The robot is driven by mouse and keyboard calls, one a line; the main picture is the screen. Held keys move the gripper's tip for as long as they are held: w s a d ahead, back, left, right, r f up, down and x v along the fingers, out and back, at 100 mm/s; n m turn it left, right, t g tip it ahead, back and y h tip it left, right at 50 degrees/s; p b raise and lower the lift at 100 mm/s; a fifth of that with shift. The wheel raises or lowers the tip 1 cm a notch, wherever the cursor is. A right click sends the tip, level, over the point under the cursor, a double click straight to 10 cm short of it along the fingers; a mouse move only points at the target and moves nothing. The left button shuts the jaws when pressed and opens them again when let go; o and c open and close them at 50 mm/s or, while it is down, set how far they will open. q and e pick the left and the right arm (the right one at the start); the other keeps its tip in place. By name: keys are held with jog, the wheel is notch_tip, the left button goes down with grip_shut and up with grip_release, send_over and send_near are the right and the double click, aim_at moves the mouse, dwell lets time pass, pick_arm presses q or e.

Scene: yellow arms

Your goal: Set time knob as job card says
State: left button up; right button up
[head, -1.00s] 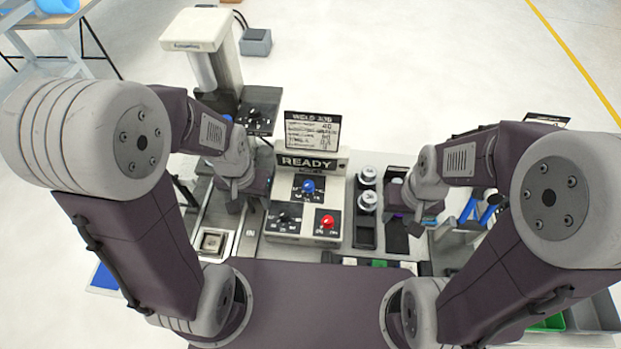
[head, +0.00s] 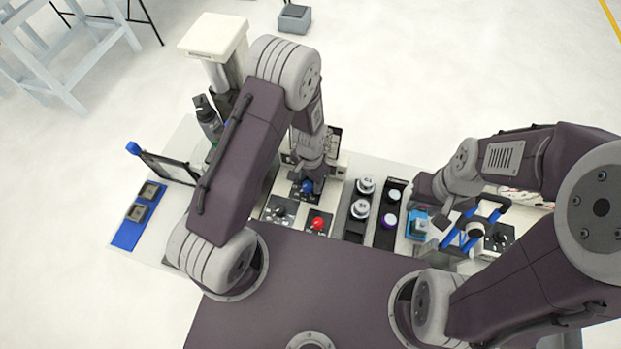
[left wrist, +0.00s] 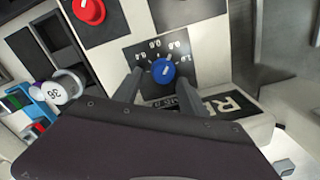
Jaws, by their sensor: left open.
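In the head view my left gripper (head: 307,178) is over this knob. The job card (head: 334,142) is mostly hidden behind my left arm. My right gripper (head: 425,195) hangs over the right side; its jaws are unclear.
White-topped cylinders (head: 360,208) stand in a black rack right of the box. A blue-handled tool (head: 470,225) lies near my right gripper. A white-topped post (head: 215,38) stands behind left. The READY sign (left wrist: 232,104) is close beside the left gripper's fingers.

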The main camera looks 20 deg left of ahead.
pick_arm(q)
jog(key=shift+s+a+f, duration=0.1)
jog(key=shift+s+f, duration=0.05)
jog(key=shift+f, duration=0.05)
jog(key=shift+s+a, duration=0.4)
jog(key=shift+a, duration=0.05)
jog(key=shift+c, duration=0.9)
jog(key=shift+w+d, duration=0.2)
jog(key=shift+w, duration=0.05)
grip_shut()
pick_arm(e)
jog(key=shift+s+a+r, duration=0.2)
jog(key=shift+s+a, duration=0.25)
